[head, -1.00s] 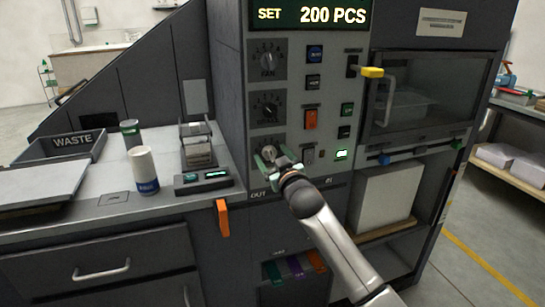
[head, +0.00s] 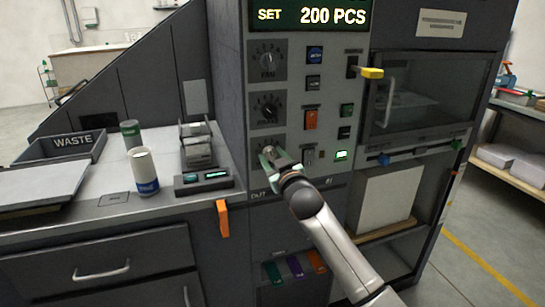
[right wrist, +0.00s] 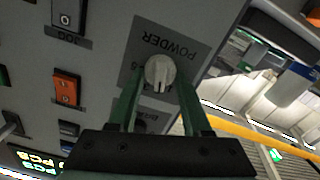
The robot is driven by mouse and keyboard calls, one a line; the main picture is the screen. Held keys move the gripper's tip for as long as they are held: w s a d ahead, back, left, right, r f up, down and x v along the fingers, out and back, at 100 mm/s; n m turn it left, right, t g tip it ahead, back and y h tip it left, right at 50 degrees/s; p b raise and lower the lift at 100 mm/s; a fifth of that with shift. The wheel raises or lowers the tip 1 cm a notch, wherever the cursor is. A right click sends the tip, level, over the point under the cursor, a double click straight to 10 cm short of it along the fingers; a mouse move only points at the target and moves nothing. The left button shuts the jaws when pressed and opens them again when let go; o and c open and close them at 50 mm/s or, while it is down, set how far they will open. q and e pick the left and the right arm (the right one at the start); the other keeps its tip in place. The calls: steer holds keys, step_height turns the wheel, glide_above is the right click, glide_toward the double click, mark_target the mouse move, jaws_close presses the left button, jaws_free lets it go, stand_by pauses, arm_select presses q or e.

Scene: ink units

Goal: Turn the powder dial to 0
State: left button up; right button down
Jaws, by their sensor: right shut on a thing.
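The powder dial is the lowest of three dials on the grey machine front. In the right wrist view, the powder dial (right wrist: 160,71) is a round pale knob on a dark plate lettered POWDER, seen upside down. My right gripper (right wrist: 161,88) has its two green fingers on either side of the knob and is shut on it. In the head view, my right gripper (head: 272,158) is at the lowest dial plate (head: 257,145) and hides most of the knob. The number it points to cannot be read. My left gripper is not in view.
The fan dial (head: 268,60) and a middle dial (head: 267,107) sit above. An orange rocker switch (head: 311,119) and other buttons are to the right. A display (head: 308,16) reads SET 200 PCS.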

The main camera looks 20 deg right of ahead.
steer(key=shift+r+n+p, duration=0.1)
steer(key=shift+n+p, duration=0.85)
steer(key=shift+n, duration=0.25)
steer(key=shift+n+p, duration=0.55)
steer(key=shift+n, duration=0.35)
steer(key=shift+n+p, duration=0.4)
steer(key=shift+n, duration=0.4)
steer(key=shift+a+n, duration=0.1)
steer(key=shift+n, duration=0.4)
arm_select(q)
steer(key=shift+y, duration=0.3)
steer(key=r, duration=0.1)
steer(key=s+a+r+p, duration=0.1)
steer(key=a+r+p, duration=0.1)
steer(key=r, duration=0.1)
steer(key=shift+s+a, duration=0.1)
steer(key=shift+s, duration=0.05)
arm_select(e)
steer(key=n, duration=0.4)
steer(key=shift+f+n, duration=0.25)
steer(key=shift+n, duration=0.15)
steer(key=shift+c, duration=1.8)
jaws_free()
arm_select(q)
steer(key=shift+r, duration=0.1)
